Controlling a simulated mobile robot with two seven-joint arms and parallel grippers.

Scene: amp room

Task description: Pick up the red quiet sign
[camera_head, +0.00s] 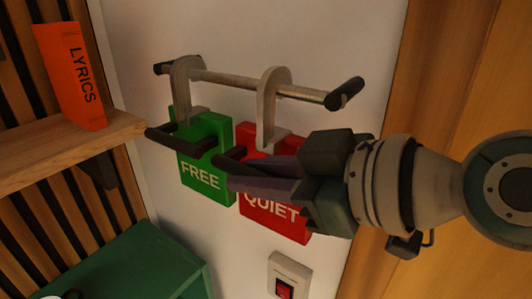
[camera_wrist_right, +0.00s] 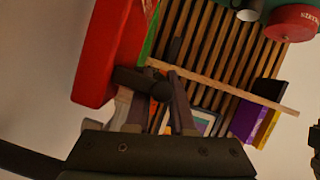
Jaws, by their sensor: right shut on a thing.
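The red quiet sign (camera_head: 288,225) hangs beside the green free sign (camera_head: 200,158) on a wall rail. Its pale hook (camera_head: 267,100) is at the rail. In the right wrist view the red sign (camera_wrist_right: 103,55) shows edge-on at upper left, with a dark round bar (camera_wrist_right: 143,82) beside it at the fingertips. My right gripper (camera_head: 240,175) is in front of the red sign, shut on its dark bar, and covers part of its upper face; it also shows in the right wrist view (camera_wrist_right: 160,95). The exact contact is partly hidden. My left gripper is not in view.
The metal rail (camera_head: 235,82) has dark ends. A wooden shelf (camera_head: 65,153) with an orange lyrics box (camera_head: 70,78) is at left. A green box (camera_head: 135,265) stands below. A red switch (camera_head: 286,288) is under the signs. Wood panelling is at right.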

